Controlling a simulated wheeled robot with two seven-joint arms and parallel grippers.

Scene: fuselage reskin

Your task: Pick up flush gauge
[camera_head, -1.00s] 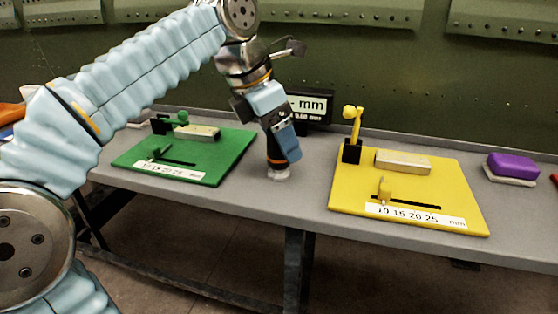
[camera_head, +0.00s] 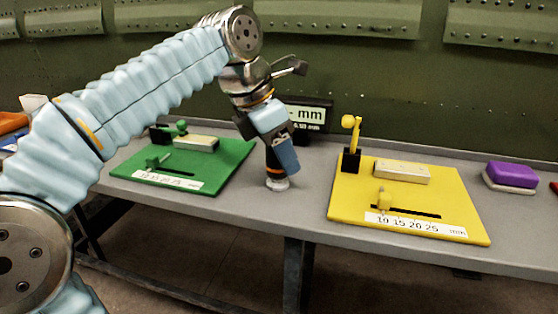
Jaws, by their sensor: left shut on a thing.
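The flush gauge (camera_head: 277,174) is a dark upright cylinder with an orange band and a pale round foot. It stands, tilted slightly, on the grey bench between the green and yellow boards. My left gripper (camera_head: 279,151) comes down from above and is shut on the gauge's upper body. The fingers hide much of that upper part. The foot appears to touch the bench or be very close to it. My right gripper is not in view.
A green board (camera_head: 228,172) with a scale lies to the left and a yellow board (camera_head: 345,205) to the right. A dark display reading mm (camera_head: 308,114) stands behind the gauge. A purple block (camera_head: 511,174) lies at far right. The bench front is clear between the boards.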

